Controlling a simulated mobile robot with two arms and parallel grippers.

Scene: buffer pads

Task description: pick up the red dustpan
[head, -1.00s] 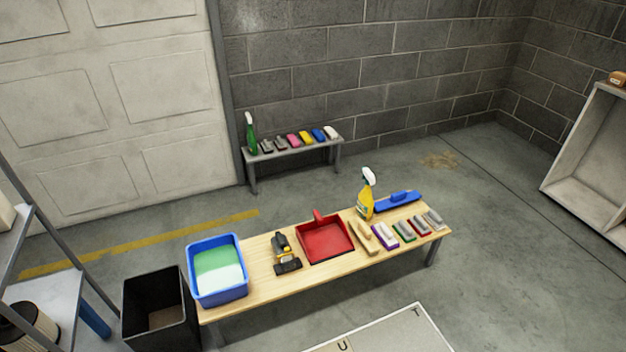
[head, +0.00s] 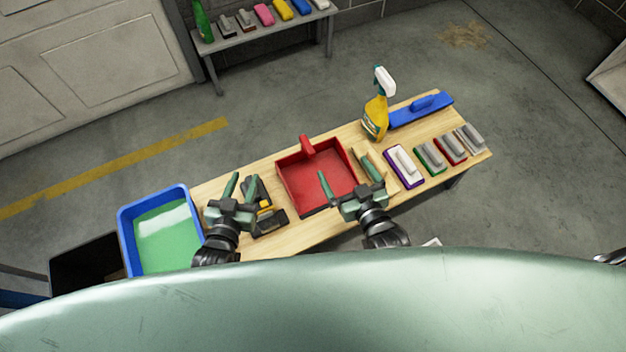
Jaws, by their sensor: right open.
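The red dustpan (head: 305,184) lies on the wooden bench (head: 330,229), with its short handle pointing to the back. My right gripper (head: 350,178) is open over the dustpan's front right corner. One finger is over the pan and the other is over the wooden-backed brush to its right; I cannot tell whether it touches either. My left gripper (head: 240,186) is open, left of the dustpan, beside and partly over a black and yellow tool (head: 270,222).
A blue bin (head: 127,233) with green contents stands at the left end. A yellow spray bottle (head: 375,118), a blue float (head: 420,110) and several coloured pads (head: 404,165) are on the right. A second bench (head: 262,37) stands behind. Floor between benches is clear.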

